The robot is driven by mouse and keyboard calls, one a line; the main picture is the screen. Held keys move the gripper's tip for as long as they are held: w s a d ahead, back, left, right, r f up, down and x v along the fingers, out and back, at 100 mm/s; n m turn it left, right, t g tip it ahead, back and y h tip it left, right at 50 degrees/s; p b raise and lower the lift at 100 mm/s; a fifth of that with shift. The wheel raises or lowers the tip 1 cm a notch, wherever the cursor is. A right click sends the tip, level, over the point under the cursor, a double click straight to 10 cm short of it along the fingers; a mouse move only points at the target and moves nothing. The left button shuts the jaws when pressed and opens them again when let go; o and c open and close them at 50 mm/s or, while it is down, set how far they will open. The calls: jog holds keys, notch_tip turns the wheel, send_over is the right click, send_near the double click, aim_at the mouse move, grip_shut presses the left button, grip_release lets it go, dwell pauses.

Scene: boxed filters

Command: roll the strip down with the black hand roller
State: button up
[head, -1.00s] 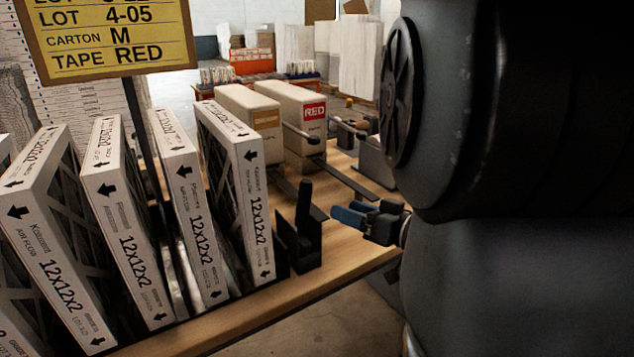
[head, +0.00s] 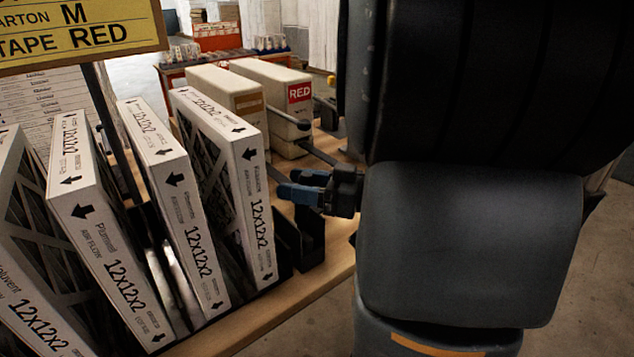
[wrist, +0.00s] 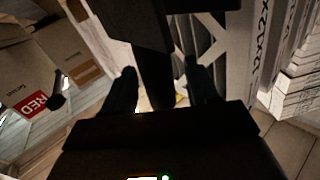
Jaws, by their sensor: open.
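My gripper (head: 300,187) has blue-tipped fingers and is open, above the table's right edge beside the nearest filter box. In the wrist view its dark fingers (wrist: 160,70) stand apart, with a black upright piece (wrist: 155,85) showing between them. In the head view a black holder (head: 308,237) stands at the end of the box row, just below my gripper. I cannot tell whether the black piece is the hand roller. No strip can be made out on a carton.
Several white filter boxes (head: 195,230) lean in a row on the left. Two pale tape dispensers, one labelled RED (head: 297,92) and one with a brown label (head: 246,103), stand behind on the wooden table (head: 262,315). A yellow sign (head: 75,30) hangs upper left.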

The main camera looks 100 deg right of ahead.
jog(key=shift+w+d, duration=0.15)
jog(key=shift+w, duration=0.25)
grip_shut()
jog(key=c, duration=0.6)
grip_release()
jog(key=c, duration=0.4)
jog(key=shift+c, duration=0.2)
jog(key=shift+r, duration=0.15)
